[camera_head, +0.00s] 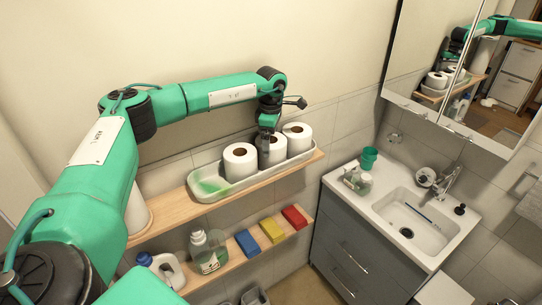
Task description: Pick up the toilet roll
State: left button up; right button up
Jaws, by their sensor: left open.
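Three white toilet rolls stand upright in a long pale tray (213,171) on the upper wooden shelf: a left one (240,163), a middle one (274,155) and a right one (299,140). My left gripper (265,148) reaches down from above at the middle roll and is open. Its dark fingers cover part of that roll's top and left side, and I cannot tell whether they touch it. My right gripper is not in view.
The wall runs close behind the shelf (172,214). The lower shelf holds bottles (208,250) and blue (248,243), yellow (272,230) and red (294,217) blocks. A sink cabinet (365,245) with a green cup (369,158) stands right. A mirror cabinet (425,60) hangs above.

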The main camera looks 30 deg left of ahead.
pick_arm(q)
notch_tip(320, 180, down, 4)
jog(key=shift+f+b, duration=0.1)
jog(key=shift+b, duration=0.7)
jog(key=shift+c, duration=0.5)
jog(key=c, duration=0.6)
jog(key=shift+o, duration=0.2)
